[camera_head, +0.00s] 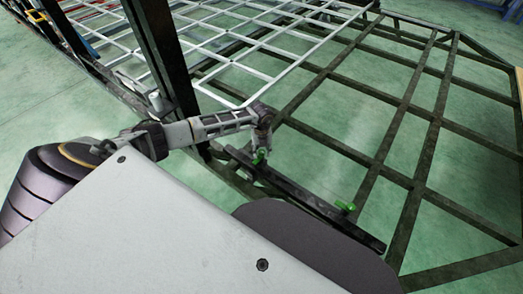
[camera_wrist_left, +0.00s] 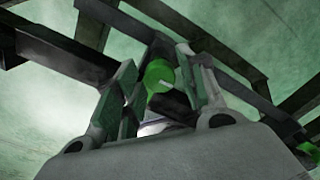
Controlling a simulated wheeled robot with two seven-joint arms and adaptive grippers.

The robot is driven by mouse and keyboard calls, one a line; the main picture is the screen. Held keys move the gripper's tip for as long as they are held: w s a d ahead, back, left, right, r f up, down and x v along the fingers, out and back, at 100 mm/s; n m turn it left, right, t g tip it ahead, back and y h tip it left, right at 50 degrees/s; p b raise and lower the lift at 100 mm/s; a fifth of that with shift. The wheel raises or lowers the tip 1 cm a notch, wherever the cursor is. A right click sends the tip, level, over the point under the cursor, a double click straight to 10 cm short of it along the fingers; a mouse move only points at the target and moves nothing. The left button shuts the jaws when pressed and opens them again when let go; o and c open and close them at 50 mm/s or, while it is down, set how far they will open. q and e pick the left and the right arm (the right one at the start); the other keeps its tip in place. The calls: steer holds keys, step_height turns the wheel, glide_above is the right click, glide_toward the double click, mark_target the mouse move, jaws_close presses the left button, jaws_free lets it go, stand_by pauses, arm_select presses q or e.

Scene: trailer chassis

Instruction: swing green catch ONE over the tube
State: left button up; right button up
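Two green catches sit along a dark tube (camera_head: 310,199) at the near edge of the frame; which is ONE cannot be told. The nearer-left green catch (camera_head: 259,157) is right below my left gripper (camera_head: 262,143). In the left wrist view this catch (camera_wrist_left: 158,76) shows its round green end between the two fingers of the left gripper (camera_wrist_left: 157,62). The fingers stand apart, with gaps visible beside the green end. The other green catch (camera_head: 345,206) is farther right along the tube; it also shows in the left wrist view (camera_wrist_left: 309,151). My right gripper is out of view.
The dark chassis frame (camera_head: 408,185) spreads right with crossing bars. A pale grid (camera_head: 250,73) lies at the back. Dark upright posts (camera_head: 158,45) stand close to my left arm. Green floor shows through the open bays.

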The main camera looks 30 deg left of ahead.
mark_target(261, 151)
arm_select(q)
steer(key=shift+o, duration=0.3)
step_height(261, 151, up, 12)
stand_by(0.8)
steer(key=shift+f, duration=0.1)
stand_by(0.6)
